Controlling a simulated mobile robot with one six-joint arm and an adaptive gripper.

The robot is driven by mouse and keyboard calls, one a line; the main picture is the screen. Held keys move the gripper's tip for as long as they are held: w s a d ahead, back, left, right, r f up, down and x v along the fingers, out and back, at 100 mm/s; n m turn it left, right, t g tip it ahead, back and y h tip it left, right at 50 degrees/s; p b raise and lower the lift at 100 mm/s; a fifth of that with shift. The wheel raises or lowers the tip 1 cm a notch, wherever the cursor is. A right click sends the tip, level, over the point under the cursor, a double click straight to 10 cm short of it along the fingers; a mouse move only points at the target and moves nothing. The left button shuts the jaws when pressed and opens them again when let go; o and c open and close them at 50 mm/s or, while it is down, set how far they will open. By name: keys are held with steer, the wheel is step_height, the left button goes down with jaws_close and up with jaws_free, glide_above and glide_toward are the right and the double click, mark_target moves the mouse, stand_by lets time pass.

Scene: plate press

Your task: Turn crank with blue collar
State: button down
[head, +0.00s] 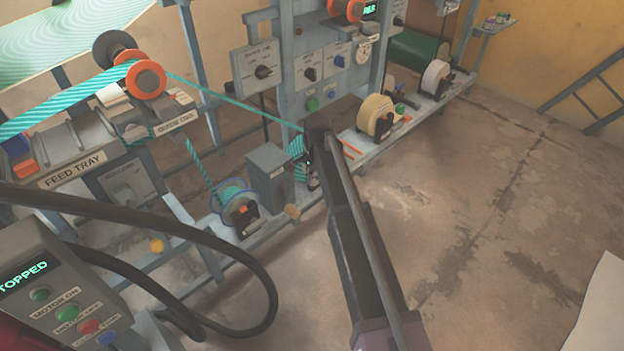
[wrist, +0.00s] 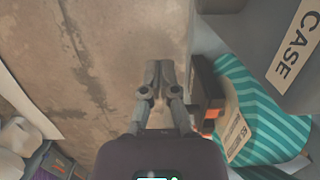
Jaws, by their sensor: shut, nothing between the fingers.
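My gripper (head: 312,182) is in front of the machine's lower rail in the head view, partly covered by my arm. In the wrist view my gripper (wrist: 157,98) is shut and empty, with bare floor behind the fingertips. A reel with a blue rim (head: 239,207) and a dark hub is further left. I cannot make out a blue collar on a crank in either view; my arm hides part of the machine.
A teal striped package (wrist: 262,105) lies close right of my gripper in the wrist view, with a dark orange-edged block (wrist: 208,92) between. A cream roll (head: 377,115) sits right along the rail. A control box (head: 55,290) reads STOPPED. Open floor (head: 480,210) lies to the right.

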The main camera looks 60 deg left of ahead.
steer(key=s+d+f+b, duration=0.1)
steer(key=s+f+b, duration=0.3)
steer(key=f+b, duration=0.2)
steer(key=shift+s+f, duration=0.3)
steer(key=shift+f, duration=0.2)
stand_by(0.3)
